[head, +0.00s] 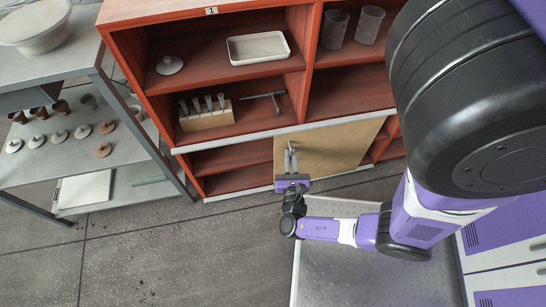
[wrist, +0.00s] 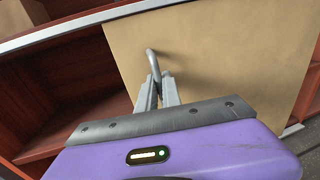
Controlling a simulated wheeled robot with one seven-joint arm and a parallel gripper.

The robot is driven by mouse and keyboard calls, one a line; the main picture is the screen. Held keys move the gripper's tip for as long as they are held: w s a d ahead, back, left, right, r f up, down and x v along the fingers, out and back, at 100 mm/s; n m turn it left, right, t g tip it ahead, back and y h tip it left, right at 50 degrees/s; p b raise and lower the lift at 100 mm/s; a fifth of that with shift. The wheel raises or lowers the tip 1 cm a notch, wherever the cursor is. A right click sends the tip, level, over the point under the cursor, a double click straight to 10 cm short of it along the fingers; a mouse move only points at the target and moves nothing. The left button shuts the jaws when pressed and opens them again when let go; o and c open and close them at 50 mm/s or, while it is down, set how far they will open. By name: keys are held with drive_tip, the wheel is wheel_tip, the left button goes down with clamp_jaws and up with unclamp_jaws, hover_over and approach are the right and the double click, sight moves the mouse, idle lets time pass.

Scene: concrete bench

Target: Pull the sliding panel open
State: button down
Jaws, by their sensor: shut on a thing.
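The sliding panel (head: 325,148) is a tan board in the lower part of the red-brown cabinet. It covers a stretch right of the middle, with an open compartment to its left and a narrower opening to its right. The panel also fills the upper right of the wrist view (wrist: 220,55). A grey bar handle (wrist: 151,60) stands out near the panel's left edge. My gripper (head: 290,162) is at this handle, its two fingers shut on it. In the wrist view the fingers (wrist: 158,92) meet at the handle's lower part, which they partly hide.
The red-brown cabinet (head: 225,155) holds a white tray (head: 258,48), a tube rack (head: 206,115) and two clear beakers (head: 350,27) on upper shelves. A grey metal table (head: 105,160) with small lidded items stands at left. Bare tiled floor (head: 170,250) lies in front.

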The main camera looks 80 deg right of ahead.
drive_tip(key=shift+s+d, duration=0.25)
drive_tip(key=shift+s, duration=0.6)
drive_tip(key=c, duration=1.8)
unclamp_jaws()
drive_tip(key=s+a+p, duration=0.1)
drive_tip(key=a, duration=0.6)
drive_tip(key=shift+a, duration=0.35)
drive_tip(key=shift+f, duration=0.1)
